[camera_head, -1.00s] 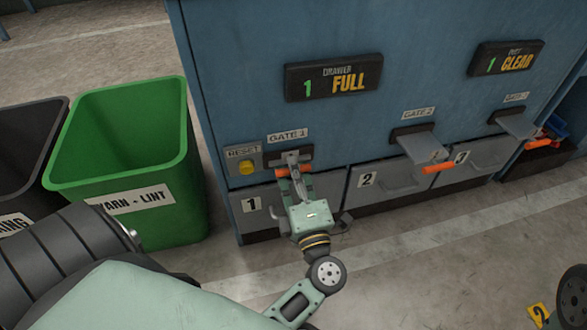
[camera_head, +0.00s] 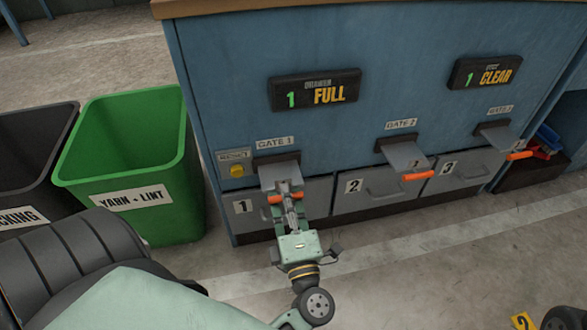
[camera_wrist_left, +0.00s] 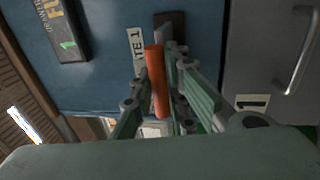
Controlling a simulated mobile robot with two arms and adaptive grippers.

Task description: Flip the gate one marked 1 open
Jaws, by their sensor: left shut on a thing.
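Gate 1 (camera_head: 280,172) is a grey flap under the "GATE 1" label on the blue cabinet. It sticks out from its slot, much like the flaps at gates 2 and 3. Its orange handle (camera_head: 275,199) is at the flap's outer end, and the handle (camera_wrist_left: 155,82) also crosses the left wrist view. My left gripper (camera_head: 287,197) is shut on this handle, its fingers hiding the handle's middle. In the left wrist view the fingers stand on both sides of the orange bar. My right gripper is not in view.
Gate 2 (camera_head: 403,157) and gate 3 (camera_head: 494,136) stick out to the right. Drawer 1 (camera_head: 318,198) is below gate 1. A yellow reset button (camera_head: 237,170) is left of it. A green bin (camera_head: 128,165) and a dark bin (camera_head: 28,160) stand at left.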

